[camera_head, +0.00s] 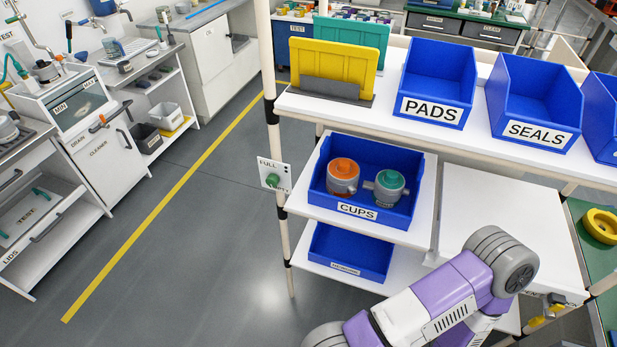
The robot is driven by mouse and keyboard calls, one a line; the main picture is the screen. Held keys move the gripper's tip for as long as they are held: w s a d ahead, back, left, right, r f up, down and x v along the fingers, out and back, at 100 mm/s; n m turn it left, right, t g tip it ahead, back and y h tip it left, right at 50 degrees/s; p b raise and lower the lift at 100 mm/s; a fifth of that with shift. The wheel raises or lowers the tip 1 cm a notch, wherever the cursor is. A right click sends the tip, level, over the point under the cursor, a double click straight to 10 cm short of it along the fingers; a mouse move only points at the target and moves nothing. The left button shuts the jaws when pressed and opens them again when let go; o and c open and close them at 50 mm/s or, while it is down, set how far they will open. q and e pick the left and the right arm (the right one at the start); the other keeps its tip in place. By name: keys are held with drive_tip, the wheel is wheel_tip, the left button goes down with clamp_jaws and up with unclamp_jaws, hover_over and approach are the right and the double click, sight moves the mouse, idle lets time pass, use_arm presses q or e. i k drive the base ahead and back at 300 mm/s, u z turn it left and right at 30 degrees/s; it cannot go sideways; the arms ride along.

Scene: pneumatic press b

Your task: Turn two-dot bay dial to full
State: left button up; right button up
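A small white plate marked FULL (266,164) is fixed to the left front post of the shelf rack, beside the CUPS bin. A green dial knob (272,181) sits on the plate, below the word. Small dark dots show near the plate's right edge, too small to count surely. The knob's exact pointing direction is also too small to read. A purple and white link of one of my arms crosses the lower right, well apart from the dial. Neither of my grippers shows in the head view.
A blue CUPS bin (357,210) holds an orange-topped cup (342,176) and a green-topped cup (389,187). Blue PADS (433,108) and SEALS (536,130) bins stand on the upper shelf. The grey floor (215,225) left of the dial is clear.

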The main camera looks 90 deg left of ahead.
sight(273, 180)
drive_tip(key=u, duration=3.6)
drive_tip(key=i, duration=0.2)
drive_tip(key=z, duration=0.35)
drive_tip(key=k, duration=0.5)
drive_tip(key=u, duration=2.15)
drive_tip(key=i, duration=1.3)
drive_tip(key=z, duration=0.8)
